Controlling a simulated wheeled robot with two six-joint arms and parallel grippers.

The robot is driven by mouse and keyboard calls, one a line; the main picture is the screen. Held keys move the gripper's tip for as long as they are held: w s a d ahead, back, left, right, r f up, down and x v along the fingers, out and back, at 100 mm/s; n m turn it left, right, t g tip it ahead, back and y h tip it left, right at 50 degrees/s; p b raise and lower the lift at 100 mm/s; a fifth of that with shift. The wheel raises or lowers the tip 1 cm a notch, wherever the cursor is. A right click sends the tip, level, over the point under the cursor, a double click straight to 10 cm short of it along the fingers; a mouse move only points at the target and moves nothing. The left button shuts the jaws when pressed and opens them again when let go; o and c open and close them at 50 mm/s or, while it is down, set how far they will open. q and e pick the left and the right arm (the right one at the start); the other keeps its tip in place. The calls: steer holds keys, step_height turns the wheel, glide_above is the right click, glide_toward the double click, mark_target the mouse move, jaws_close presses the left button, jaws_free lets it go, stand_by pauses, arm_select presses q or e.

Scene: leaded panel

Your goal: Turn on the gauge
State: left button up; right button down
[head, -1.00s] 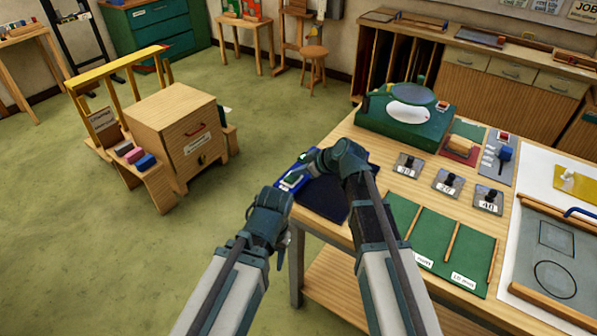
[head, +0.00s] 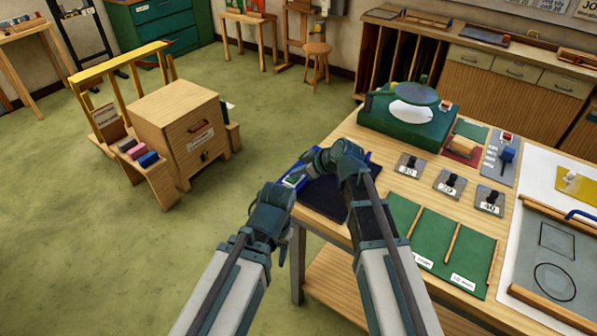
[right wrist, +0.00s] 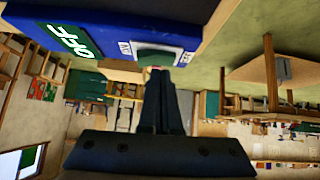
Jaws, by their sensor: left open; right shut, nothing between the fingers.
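The gauge (head: 293,181) is a small blue device at the left end of the dark mat (head: 338,203) on the bench. In the right wrist view the gauge (right wrist: 120,25) fills the top, with a green screen reading OFF (right wrist: 75,42) and a grey-green button (right wrist: 157,57) between small white labels. My right gripper (right wrist: 158,75) is shut and empty, its tips at or very close to the button; contact cannot be told. In the head view my right gripper (head: 310,160) partly covers the gauge. My left gripper (head: 285,222) is open beside the bench corner, below the gauge.
A green grinder-like machine (head: 408,120) stands at the back of the bench. Several switches on grey plates (head: 448,185) and a green divided board (head: 440,240) lie to the right. A wooden cabinet (head: 185,130) stands on the floor to the left, with open floor between.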

steer(key=r+p, duration=0.2)
steer(key=r, duration=0.1)
steer(key=r+p, duration=0.1)
steer(key=shift+s+d+r, duration=0.15)
steer(key=shift+s+r, duration=0.05)
steer(key=shift+s, duration=0.1)
arm_select(q)
step_height(320, 180, up, 10)
steer(key=d+p, duration=0.1)
steer(key=p, duration=0.5)
arm_select(e)
steer(key=v, duration=0.9)
steer(key=shift+d+f, duration=0.15)
steer(key=shift+f, duration=0.1)
steer(key=shift+s, duration=0.1)
arm_select(q)
steer(key=shift+c, duration=0.2)
